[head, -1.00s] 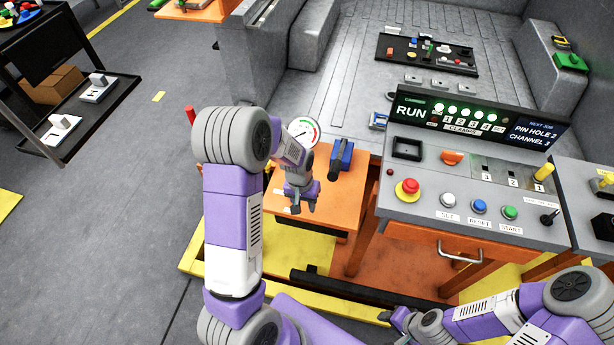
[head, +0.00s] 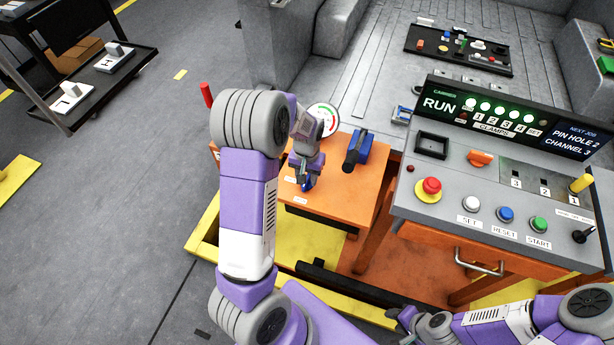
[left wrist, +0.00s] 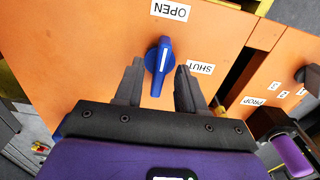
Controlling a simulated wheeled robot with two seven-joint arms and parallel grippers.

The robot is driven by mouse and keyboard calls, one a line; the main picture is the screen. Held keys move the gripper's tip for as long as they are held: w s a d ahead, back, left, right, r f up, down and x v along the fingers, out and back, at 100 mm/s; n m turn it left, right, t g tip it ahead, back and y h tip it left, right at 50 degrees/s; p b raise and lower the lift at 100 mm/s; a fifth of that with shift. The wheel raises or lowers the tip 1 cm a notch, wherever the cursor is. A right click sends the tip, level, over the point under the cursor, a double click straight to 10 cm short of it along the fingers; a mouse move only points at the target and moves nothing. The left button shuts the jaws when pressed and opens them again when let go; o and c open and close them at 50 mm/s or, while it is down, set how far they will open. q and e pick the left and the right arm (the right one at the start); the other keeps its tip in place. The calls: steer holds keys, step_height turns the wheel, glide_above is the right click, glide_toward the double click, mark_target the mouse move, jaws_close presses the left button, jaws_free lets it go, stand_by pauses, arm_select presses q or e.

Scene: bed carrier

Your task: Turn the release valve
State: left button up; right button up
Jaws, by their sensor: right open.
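The release valve's blue handle (left wrist: 158,62) has a white line and sits on an orange panel, with an OPEN label (left wrist: 170,10) above it and a SHUT label (left wrist: 200,68) to its right in the left wrist view. My left gripper (left wrist: 160,68) is open, one finger on each side of the handle, with gaps visible. In the head view my left gripper (head: 303,183) is over the orange table (head: 345,200), and a bit of blue shows at its fingertips. My right gripper (head: 396,322) is open and low at the bottom, away from the valve.
A blue and black lever device (head: 358,150) stands right of the valve, and a round gauge (head: 323,117) behind it. The control panel (head: 455,185) with buttons and a RUN display is further right. A red post (head: 206,94) stands left. Open floor lies left.

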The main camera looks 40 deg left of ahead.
arm_select(q)
jaws_close()
stand_by(0.4)
steer(key=n+p, duration=0.2)
steer(key=n, duration=0.2)
steer(key=shift+r+p, duration=0.15)
steer(key=shift+p, duration=0.25)
steer(key=n+p, duration=0.3)
steer(key=n, duration=0.2)
steer(key=n+p, duration=0.3)
steer(key=n, duration=0.1)
steer(key=shift+n, duration=0.4)
steer(key=shift+n+p, duration=1.35)
steer(key=shift+n, duration=0.65)
